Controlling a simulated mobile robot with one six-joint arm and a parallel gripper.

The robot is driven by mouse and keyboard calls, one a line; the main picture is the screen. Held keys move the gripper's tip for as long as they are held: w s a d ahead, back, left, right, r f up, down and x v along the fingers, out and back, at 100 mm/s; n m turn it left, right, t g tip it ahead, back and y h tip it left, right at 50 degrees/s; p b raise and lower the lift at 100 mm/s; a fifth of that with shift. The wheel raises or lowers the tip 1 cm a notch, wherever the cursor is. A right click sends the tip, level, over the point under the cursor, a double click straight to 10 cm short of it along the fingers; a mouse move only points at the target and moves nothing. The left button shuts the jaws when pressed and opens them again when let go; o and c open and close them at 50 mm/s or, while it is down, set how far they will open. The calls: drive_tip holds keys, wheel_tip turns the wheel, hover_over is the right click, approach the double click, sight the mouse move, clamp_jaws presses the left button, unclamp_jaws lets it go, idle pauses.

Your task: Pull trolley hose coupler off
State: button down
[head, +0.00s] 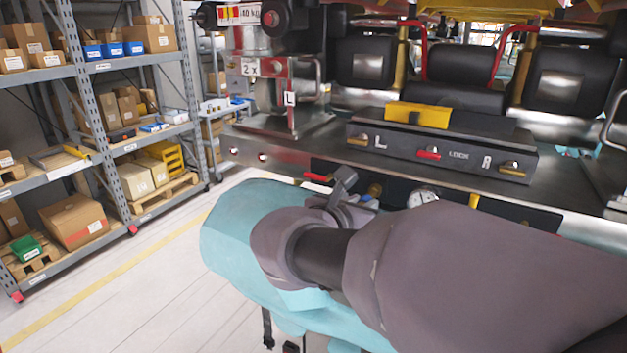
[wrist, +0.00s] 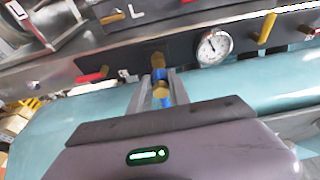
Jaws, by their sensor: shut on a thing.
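The hose coupler (wrist: 165,93), a small blue piece, sits between the two fingers of my gripper (wrist: 161,85) in the wrist view. My gripper is shut on it. A brass fitting (wrist: 158,61) on the dark panel lies straight beyond the coupler. The two line up and look joined, but I cannot tell if any gap lies between them. In the head view my gripper (head: 347,190) reaches the panel under the steel ledge, with a bit of blue beside the fingers. My arm hides most of the coupler there, and I cannot make out the hose.
A round gauge (wrist: 214,46) and a yellow handle (wrist: 267,28) are right of the fitting; a red lever (wrist: 90,77) is left. A teal rounded body (head: 235,235) lies below. A shelf rack (head: 110,130) stands left across open floor (head: 130,290).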

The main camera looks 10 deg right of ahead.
drive_tip(key=shift+s+a+p, duration=0.25)
drive_tip(key=shift+s+a, duration=0.6)
drive_tip(key=shift+s, duration=0.25)
drive_tip(key=shift+s+a+p, duration=0.2)
drive_tip(key=shift+s+a, duration=0.6)
drive_tip(key=shift+s, duration=0.4)
